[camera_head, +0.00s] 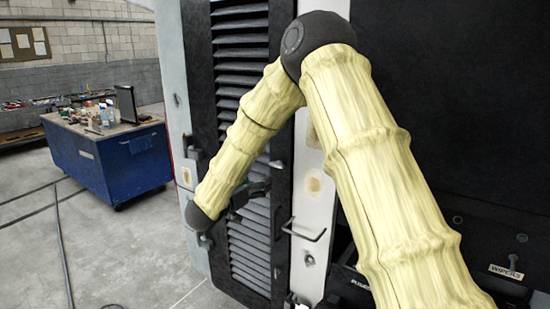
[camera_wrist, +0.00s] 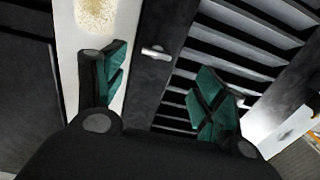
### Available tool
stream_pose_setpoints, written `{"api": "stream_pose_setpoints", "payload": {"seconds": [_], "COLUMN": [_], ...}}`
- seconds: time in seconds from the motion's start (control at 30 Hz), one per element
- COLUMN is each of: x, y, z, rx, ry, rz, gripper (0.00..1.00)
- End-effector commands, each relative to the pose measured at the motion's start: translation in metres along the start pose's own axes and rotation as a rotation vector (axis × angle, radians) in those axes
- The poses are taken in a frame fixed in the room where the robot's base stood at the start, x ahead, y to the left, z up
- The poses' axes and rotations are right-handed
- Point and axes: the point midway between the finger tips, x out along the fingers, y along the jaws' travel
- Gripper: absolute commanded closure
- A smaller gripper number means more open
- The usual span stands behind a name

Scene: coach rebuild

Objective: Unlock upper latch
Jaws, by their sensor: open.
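A small silver latch (camera_wrist: 155,52) sits on the dark frame strip (camera_wrist: 150,90) beside the louvered panel in the wrist view. A small light piece that looks like the same latch (camera_head: 276,163) shows on the strip in the head view. My gripper (camera_wrist: 162,62) is open and empty, with its green-padded fingers spread on either side of the strip. The latch lies between the fingertips in the picture, and I see no contact. In the head view my gripper (camera_head: 250,190) is dark against the louvers and partly hidden by my forearm.
The louvered panel (camera_head: 240,80) stands beside a pale post (camera_head: 313,215) with worn tan patches. A wire handle (camera_head: 307,233) sticks out below right of my gripper. A blue workbench (camera_head: 120,160) with clutter stands at the left; the floor before it is open.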

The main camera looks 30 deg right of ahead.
Motion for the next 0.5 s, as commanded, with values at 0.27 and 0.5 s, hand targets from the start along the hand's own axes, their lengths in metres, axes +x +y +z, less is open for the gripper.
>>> {"api": "stream_pose_setpoints", "payload": {"seconds": [0.27, 0.5], "x": [0.020, 0.059], "y": [0.003, 0.004], "z": [-0.015, -0.016], "rx": [0.009, 0.007], "ry": [0.005, 0.004], "rz": [0.027, 0.027], "gripper": [0.29, 0.29]}}
